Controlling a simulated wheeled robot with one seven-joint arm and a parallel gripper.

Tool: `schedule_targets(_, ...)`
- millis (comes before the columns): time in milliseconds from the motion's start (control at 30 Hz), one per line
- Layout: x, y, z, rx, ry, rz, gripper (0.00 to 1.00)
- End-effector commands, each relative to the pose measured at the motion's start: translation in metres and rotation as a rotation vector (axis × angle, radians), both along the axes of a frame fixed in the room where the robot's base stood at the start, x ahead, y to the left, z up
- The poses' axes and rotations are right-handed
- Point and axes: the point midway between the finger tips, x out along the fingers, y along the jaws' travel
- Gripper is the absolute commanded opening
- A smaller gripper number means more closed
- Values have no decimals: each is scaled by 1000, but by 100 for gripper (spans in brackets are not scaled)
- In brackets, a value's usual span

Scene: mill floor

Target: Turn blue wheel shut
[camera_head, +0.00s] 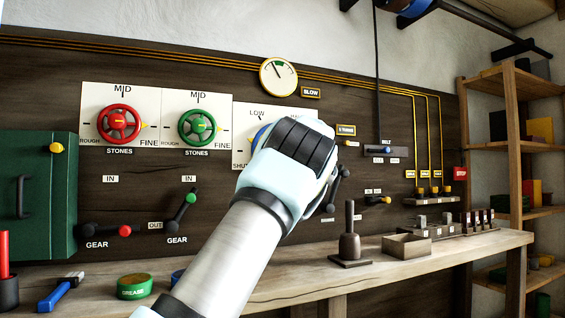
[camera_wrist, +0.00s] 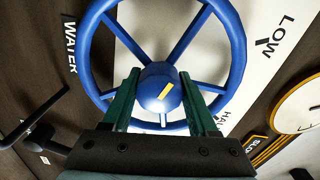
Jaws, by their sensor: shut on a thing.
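The blue wheel (camera_wrist: 160,95) fills the upper middle of the wrist view, with spokes, a round hub and a yellow mark on the hub. My gripper (camera_wrist: 163,78) has its two green fingers on either side of the hub, reaching in among the spokes, and is shut on the wheel. In the head view only a sliver of the blue wheel (camera_head: 259,138) shows; my wrist hides the rest and the fingers. WATER shows beside the wheel in the wrist view.
A red wheel (camera_head: 119,123) and a green wheel (camera_head: 198,126) are on the panel to the left. A round gauge (camera_head: 278,77) sits above. Black levers (camera_head: 335,187) are close to the right of my wrist. The bench (camera_head: 440,250) below carries a bin and tools.

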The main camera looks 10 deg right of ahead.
Motion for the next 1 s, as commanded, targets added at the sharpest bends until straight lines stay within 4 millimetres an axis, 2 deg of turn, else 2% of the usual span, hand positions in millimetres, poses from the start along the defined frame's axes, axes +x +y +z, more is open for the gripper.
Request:
schedule_targets(33,1,1,-6,-38,-3,2,4)
schedule_targets(400,1,1,-5,-269,-32,3,4)
schedule_targets(1000,1,0,-3,-349,-41,3,4)
